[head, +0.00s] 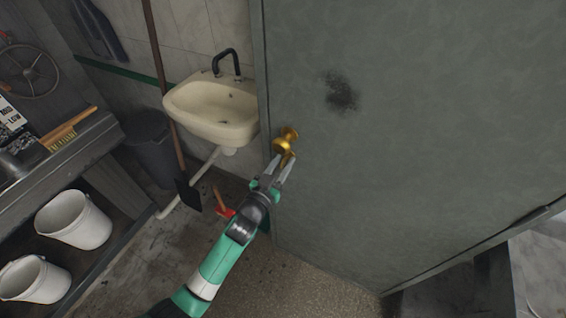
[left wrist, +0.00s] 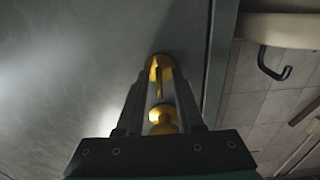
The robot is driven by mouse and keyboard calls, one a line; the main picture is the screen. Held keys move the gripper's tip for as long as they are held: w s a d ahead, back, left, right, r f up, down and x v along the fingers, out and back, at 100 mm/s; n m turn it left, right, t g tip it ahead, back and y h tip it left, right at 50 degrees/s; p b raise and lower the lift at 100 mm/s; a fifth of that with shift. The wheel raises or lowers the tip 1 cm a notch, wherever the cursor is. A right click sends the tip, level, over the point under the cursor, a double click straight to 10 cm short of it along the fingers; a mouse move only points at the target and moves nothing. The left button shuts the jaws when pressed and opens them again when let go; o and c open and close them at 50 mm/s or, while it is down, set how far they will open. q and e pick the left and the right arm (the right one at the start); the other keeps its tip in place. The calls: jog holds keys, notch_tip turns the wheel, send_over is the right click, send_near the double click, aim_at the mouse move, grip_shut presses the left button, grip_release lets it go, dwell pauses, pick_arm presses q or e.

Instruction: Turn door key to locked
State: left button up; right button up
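The grey-green door (head: 420,110) fills the right of the head view. A brass knob (head: 288,136) sits near its left edge, and a smaller brass piece, probably the key (head: 287,157), shows just below it. My left gripper (head: 279,163) is at this brass piece, with its two fingers apart. In the left wrist view, brass parts (left wrist: 158,68) show between and beyond the spread fingers (left wrist: 161,84), with a rounded brass part (left wrist: 163,119) nearer the palm. Contact with the key cannot be told; its turn angle is unclear. My right gripper is out of view.
A cream sink (head: 213,108) with a dark tap hangs on the wall left of the door. A long-handled tool (head: 163,80) leans beside it. A grey bin (head: 150,140), white buckets (head: 73,220) and a bench (head: 90,145) stand farther left. Floor below the door looks clear.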

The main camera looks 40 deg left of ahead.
pick_arm(q)
grip_shut()
jog(key=shift+m, duration=0.3)
jog(key=m, duration=0.4)
jog(key=shift+d+p, duration=0.1)
jog(key=shift+p, duration=0.2)
jog(key=m, duration=0.4)
jog(key=shift+m+p, duration=0.3)
jog(key=shift+m, duration=0.1)
jog(key=m, duration=0.4)
jog(key=shift+d+m+p, duration=0.1)
jog(key=shift+m+p, duration=0.2)
jog(key=shift+f+m, duration=0.1)
jog(key=shift+m, duration=1.8)
